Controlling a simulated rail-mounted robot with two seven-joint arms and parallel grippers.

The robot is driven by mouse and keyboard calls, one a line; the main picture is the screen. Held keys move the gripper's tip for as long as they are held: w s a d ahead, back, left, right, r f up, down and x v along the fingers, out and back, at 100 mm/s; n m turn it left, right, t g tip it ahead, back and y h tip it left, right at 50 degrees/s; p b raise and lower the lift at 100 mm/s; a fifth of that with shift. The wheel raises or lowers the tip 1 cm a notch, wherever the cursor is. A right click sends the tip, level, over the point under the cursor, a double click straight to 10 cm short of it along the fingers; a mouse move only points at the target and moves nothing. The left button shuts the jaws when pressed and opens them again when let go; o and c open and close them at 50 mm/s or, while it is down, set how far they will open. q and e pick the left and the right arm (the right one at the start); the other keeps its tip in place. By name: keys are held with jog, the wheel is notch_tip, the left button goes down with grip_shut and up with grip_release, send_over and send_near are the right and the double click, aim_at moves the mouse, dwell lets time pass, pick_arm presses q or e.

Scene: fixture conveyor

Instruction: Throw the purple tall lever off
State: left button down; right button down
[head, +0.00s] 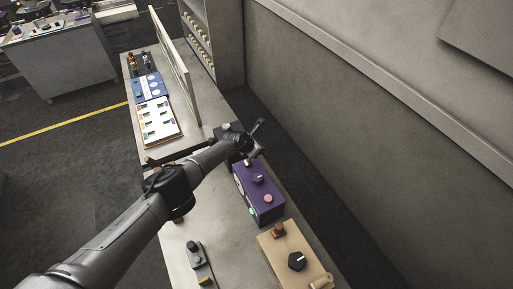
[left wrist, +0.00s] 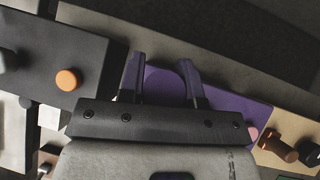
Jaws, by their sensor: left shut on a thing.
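In the left wrist view, the purple box (left wrist: 233,84) lies behind the two fingers of my left gripper (left wrist: 164,78). The fingers stand apart, shut on the purple tall lever at the far end of the box. The lever itself is mostly hidden by the gripper, so its tilt cannot be told. My right gripper is not in view.
A dark box with an orange button (left wrist: 67,80) is beside the purple box. A tan box (head: 283,258) with a black knob is on its other side. A small grey switch unit (head: 197,262) lies at the front. A panel (head: 176,66) stands upright farther back.

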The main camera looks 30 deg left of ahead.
pick_arm(q)
jog(key=shift+f, duration=0.2)
jog(key=c, duration=0.8)
grip_release()
jog(key=shift+r, duration=0.1)
jog(key=shift+s+a+r+p, duration=0.1)
jog(key=shift+r+p, duration=0.4)
jog(key=shift+p, duration=0.15)
jog(key=p+v, duration=0.5)
jog(key=p, duration=0.1)
jog(key=shift+s+r, duration=0.15)
jog(key=shift+r, duration=0.15)
jog(key=p+v, duration=0.2)
jog(key=v, duration=0.5)
jog(key=shift+s, duration=0.15)
